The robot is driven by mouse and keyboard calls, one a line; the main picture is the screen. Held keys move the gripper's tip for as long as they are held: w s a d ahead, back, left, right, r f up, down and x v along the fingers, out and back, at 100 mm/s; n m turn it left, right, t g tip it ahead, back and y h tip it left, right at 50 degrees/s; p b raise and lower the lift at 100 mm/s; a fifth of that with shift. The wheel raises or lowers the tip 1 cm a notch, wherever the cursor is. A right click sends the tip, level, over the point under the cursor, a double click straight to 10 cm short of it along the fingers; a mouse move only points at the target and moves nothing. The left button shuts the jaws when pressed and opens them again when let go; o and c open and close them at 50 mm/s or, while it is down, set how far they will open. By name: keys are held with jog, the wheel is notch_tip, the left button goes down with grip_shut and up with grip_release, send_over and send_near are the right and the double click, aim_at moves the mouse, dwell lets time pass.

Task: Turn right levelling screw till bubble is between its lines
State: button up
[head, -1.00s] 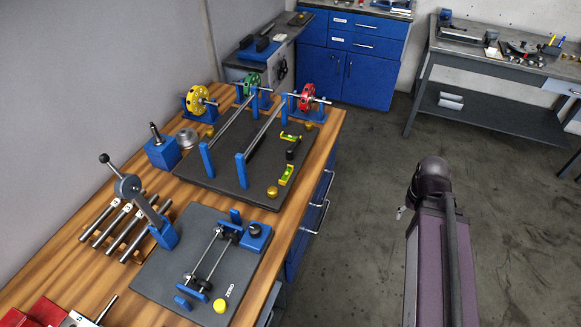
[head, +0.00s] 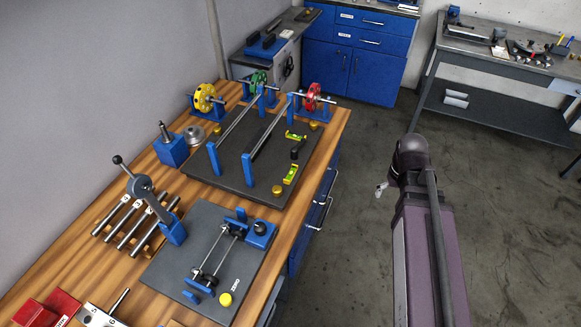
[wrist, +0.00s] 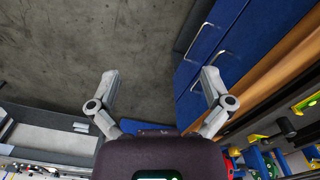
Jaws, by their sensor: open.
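The balancing stand has a dark base plate (head: 228,178) on the wooden bench, with blue posts and two rails. Brass levelling screws show at its corners: one at the near right corner (head: 277,189) and one at the far right corner (head: 313,126). Two yellow-green spirit levels lie near its right edge, one lengthwise (head: 291,174) and one crosswise (head: 296,135). Their bubbles are too small to read. My gripper (wrist: 161,82) is open and empty in the wrist view, over the floor beside the bench. In the head view my arm is right of the bench, clear of the stand.
Yellow, green and red rotors (head: 313,97) stand at the stand's far end. A second grey plate (head: 181,239) with a small fixture lies nearer. A lever tool (head: 139,188) and steel bars are at left. Blue cabinets (head: 361,50) stand behind. The floor right of the bench is clear.

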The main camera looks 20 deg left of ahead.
jog(key=w+a+r+n+p, duration=0.1)
jog(key=a+r+n+p, duration=0.3)
jog(key=a, duration=0.6)
jog(key=w+a+r+n+p, duration=0.1)
jog(key=a+r+n+p, duration=0.3)
jog(key=a, duration=0.7)
jog(key=w+a+r+n+p, duration=0.1)
jog(key=a+r+n+p, duration=0.4)
jog(key=a, duration=0.5)
jog(key=shift+a+r+n, duration=0.25)
jog(key=shift+r+n, duration=0.05)
jog(key=shift+r, duration=0.35)
jog(key=shift+f, duration=0.15)
notch_tip(320, 180, down, 10)
jog(key=b, duration=1)
jog(key=shift+r, duration=0.3)
notch_tip(320, 180, up, 10)
jog(key=p, duration=1)
jog(key=shift+f, duration=0.15)
